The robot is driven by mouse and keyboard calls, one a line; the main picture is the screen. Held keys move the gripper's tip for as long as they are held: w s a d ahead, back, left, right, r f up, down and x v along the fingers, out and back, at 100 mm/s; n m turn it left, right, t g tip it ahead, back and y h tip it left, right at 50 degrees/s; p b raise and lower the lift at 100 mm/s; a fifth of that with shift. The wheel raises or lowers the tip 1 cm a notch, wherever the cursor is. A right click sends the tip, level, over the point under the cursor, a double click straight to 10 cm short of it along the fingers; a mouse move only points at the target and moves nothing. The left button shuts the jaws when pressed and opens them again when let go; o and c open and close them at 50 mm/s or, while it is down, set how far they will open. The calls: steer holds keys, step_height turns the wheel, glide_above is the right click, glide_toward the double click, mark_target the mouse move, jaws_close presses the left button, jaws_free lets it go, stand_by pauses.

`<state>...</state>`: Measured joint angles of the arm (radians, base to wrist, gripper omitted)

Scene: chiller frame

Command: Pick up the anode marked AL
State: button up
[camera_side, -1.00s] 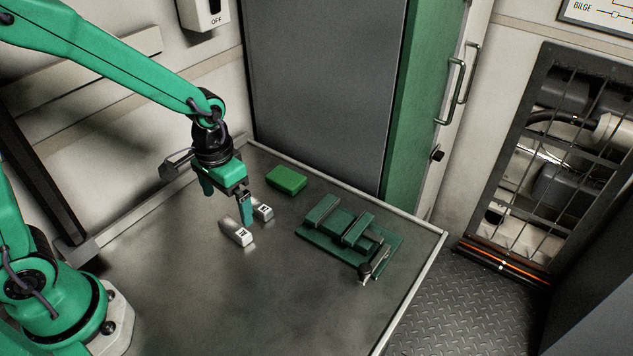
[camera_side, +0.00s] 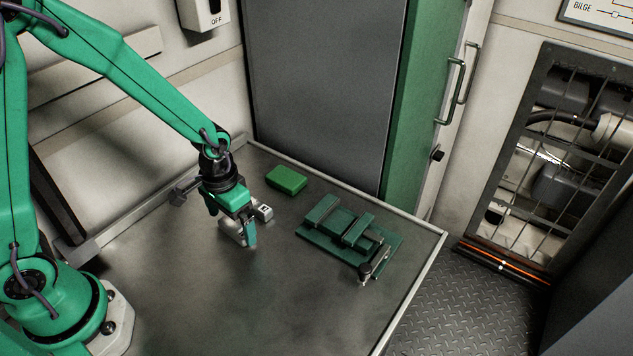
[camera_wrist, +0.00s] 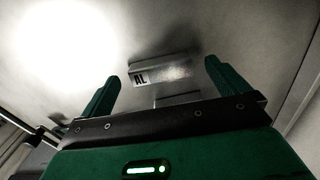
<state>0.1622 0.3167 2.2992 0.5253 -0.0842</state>
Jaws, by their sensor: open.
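The anode marked AL (camera_wrist: 166,75) is a pale metal block with black letters on a white end patch. In the wrist view it lies on the table between and beyond my gripper's fingers (camera_wrist: 162,72), touching neither. In the side view my gripper (camera_side: 231,229) is low over the near metal block (camera_side: 229,227), which appears to be this anode; a finger hides its marked end. A second block (camera_side: 263,211) lies just behind to the right, its mark too small to read. In the wrist view a second block (camera_wrist: 178,98) is partly hidden by my gripper. My gripper is open and empty.
A green block (camera_side: 287,180) lies farther back on the table (camera_side: 300,300). A dark green fixture (camera_side: 350,237) with raised bars and a metal lever stands to the right. The table's front is clear. A grey cabinet (camera_side: 325,90) rises behind.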

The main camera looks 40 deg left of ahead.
steer(key=shift+f, duration=0.7)
steer(key=c, duration=1.1)
steer(key=shift+r, duration=0.25)
steer(key=shift+r, duration=1.8)
steer(key=s+d+r, duration=0.7)
steer(key=d, duration=0.2)
steer(key=shift+s, duration=0.3)
